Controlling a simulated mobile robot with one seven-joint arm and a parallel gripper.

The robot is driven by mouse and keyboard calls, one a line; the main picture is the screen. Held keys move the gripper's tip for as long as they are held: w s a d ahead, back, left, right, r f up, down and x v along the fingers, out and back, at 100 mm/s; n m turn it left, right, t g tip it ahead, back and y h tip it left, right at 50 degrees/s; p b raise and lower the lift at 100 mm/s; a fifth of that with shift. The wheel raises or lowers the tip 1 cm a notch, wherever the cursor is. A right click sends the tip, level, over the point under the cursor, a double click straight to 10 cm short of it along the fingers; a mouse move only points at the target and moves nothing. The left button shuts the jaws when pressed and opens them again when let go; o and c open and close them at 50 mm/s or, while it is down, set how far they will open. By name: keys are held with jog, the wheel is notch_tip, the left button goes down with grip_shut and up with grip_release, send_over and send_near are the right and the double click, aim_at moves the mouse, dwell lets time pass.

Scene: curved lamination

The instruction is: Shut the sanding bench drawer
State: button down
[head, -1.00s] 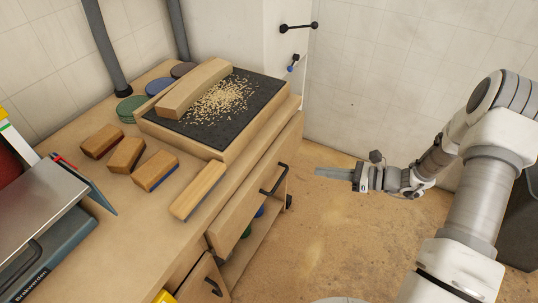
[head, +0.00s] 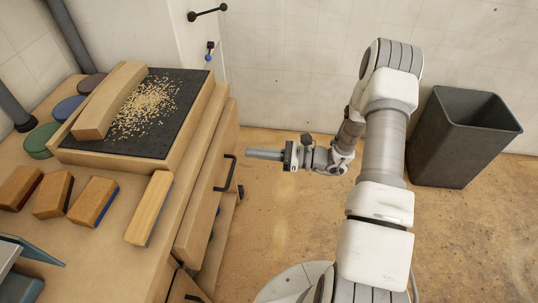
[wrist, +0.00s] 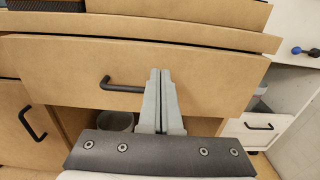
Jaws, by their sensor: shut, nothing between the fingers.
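The sanding bench (head: 105,240) fills the left of the head view. Its drawer (head: 197,222) has a wooden front that stands out past the bench top's edge, with a black bar handle (head: 226,173). In the wrist view the drawer front (wrist: 215,82) spans the picture, and its handle (wrist: 121,86) lies left of the fingers. My gripper (head: 248,153) is shut and empty, to the right of the drawer front in the head view. In the wrist view its fingertips (wrist: 160,72) overlap the drawer front, right of the handle; I cannot tell whether they touch.
Sanding blocks (head: 92,200) and a black sanding pad (head: 165,120) with shavings lie on the bench. Below the drawer is an open shelf space (wrist: 75,120), with another handled front (wrist: 15,115) at left. A dark bin (head: 455,140) stands right. The floor between is clear.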

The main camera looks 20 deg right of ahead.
aim_at(220, 148)
jog(key=b+x, duration=0.1)
jog(key=x, duration=0.5)
jog(key=shift+f, duration=0.1)
jog(key=shift+w+a, duration=0.15)
jog(key=shift+a, duration=0.35)
jog(key=shift+x, duration=2.5)
jog(key=shift+r, duration=0.25)
jog(key=shift+d, duration=0.3)
jog(key=p+v, duration=0.2)
jog(key=v, duration=1.2)
jog(key=shift+f, duration=0.15)
